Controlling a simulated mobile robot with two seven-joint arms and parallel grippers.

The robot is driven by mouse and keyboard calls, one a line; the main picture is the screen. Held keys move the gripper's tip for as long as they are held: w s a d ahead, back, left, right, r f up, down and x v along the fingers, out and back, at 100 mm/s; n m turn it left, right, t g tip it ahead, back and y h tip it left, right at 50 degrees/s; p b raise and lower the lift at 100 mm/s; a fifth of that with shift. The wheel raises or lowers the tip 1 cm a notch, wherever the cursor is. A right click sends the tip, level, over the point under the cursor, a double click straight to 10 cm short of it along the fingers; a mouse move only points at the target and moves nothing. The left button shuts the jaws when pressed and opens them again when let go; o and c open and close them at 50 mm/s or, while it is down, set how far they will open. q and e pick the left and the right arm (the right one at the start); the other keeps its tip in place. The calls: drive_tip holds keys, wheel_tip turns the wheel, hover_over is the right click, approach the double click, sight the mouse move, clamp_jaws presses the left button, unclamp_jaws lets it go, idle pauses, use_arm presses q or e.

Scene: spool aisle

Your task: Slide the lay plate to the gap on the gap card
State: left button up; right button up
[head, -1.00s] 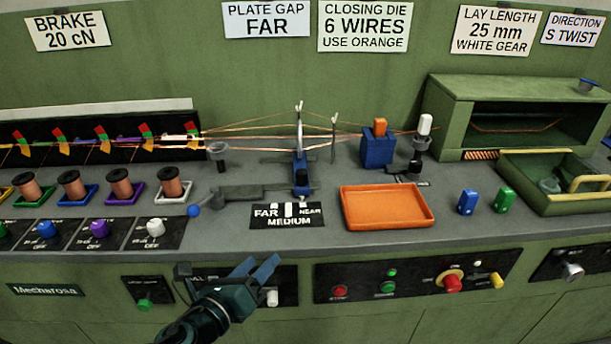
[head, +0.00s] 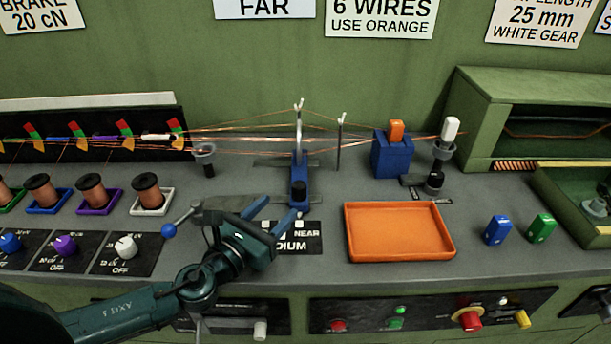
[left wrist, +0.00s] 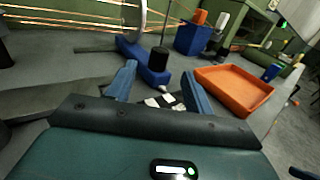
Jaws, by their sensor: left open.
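The lay plate, a thin upright ring (head: 299,135), stands on a blue carriage (head: 299,168) with a black knob (head: 298,190) at its front. The gap card (head: 265,8) on the back wall reads FAR, its top cut off. A black scale label (head: 310,243) lies in front of the carriage, by its middle; MEDIUM is partly covered, NEAR shows at right, FAR is hidden by my arm. My left gripper (head: 273,213) is open and empty, just in front and left of the knob. The left wrist view shows the knob (left wrist: 159,60) beyond the open fingers.
Thin copper wires run through the ring toward a blue block (head: 392,155) with an orange top. An orange tray (head: 399,250) stands right of the label. A grey lever with a blue ball (head: 169,230) lies at left. Copper spools (head: 148,192) stand further left.

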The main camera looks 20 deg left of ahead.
sight(303, 182)
use_arm(q)
drive_tip(key=p+x, duration=0.1)
drive_tip(key=x, duration=1)
drive_tip(key=shift+c, duration=0.3)
clamp_jaws()
